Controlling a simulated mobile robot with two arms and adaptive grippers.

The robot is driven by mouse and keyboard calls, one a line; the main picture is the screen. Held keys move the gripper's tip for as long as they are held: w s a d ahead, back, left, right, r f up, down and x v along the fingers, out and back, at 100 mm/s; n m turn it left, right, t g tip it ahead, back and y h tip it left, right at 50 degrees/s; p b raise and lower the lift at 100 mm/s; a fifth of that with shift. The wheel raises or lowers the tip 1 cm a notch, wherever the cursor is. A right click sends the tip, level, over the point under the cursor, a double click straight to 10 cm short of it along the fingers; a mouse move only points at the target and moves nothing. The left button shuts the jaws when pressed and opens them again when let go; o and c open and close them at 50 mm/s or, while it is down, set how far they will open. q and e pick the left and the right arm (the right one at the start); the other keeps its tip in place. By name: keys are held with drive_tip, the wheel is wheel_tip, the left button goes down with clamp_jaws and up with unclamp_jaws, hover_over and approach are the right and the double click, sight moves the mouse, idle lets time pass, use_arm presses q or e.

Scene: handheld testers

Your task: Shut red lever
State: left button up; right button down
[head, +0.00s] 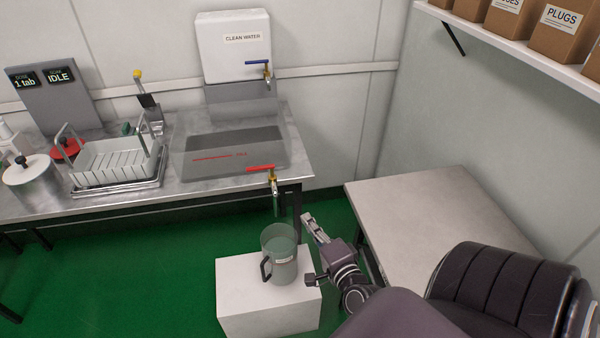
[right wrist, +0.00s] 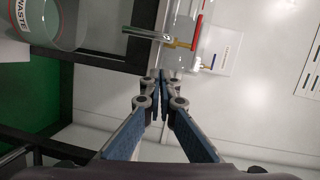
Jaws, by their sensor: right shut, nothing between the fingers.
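The red lever (head: 261,168) sits on top of a brass tap (head: 273,186) at the front edge of the metal bench. The lever points left, across the spout's line. In the right wrist view the red lever (right wrist: 197,32) shows above the brass tap (right wrist: 180,43). My right gripper (head: 309,219) is below and to the right of the tap, beside the jug, apart from the lever. In the right wrist view its fingers (right wrist: 163,78) are together and empty. My left gripper is not in view.
A clear jug (head: 284,268) stands on a white block (head: 236,300) under the tap; its label reads WASTE in the wrist view. A blue-levered tap (head: 259,64) is on the clean water tank. A dish rack (head: 115,160) stands left. A side table (head: 420,205) is bare.

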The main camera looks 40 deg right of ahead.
drive_tip(key=s+a+f+n+g+y, duration=0.25)
drive_tip(key=s+a+f+n, duration=0.2)
drive_tip(key=f, duration=0.75)
drive_tip(key=s+a+f+n+g+y, duration=0.1)
drive_tip(key=s+a+f+n+g, duration=0.4)
drive_tip(key=f, duration=0.7)
drive_tip(key=s+a+f+n+g+y, duration=0.15)
drive_tip(key=s+a+f+n, duration=0.35)
drive_tip(key=f, duration=0.7)
drive_tip(key=s+a+f+n+g, duration=0.1)
drive_tip(key=s+f+n+g, duration=0.2)
drive_tip(key=s, duration=0.8)
drive_tip(key=s+a+f+n+g, duration=0.1)
drive_tip(key=s+f+n+g, duration=0.2)
drive_tip(key=s+f, duration=0.5)
drive_tip(key=s+n, duration=0.1)
drive_tip(key=s, duration=0.3)
drive_tip(key=shift+a+n, duration=0.25)
drive_tip(key=shift+n, duration=0.1)
drive_tip(key=shift+s, duration=0.1)
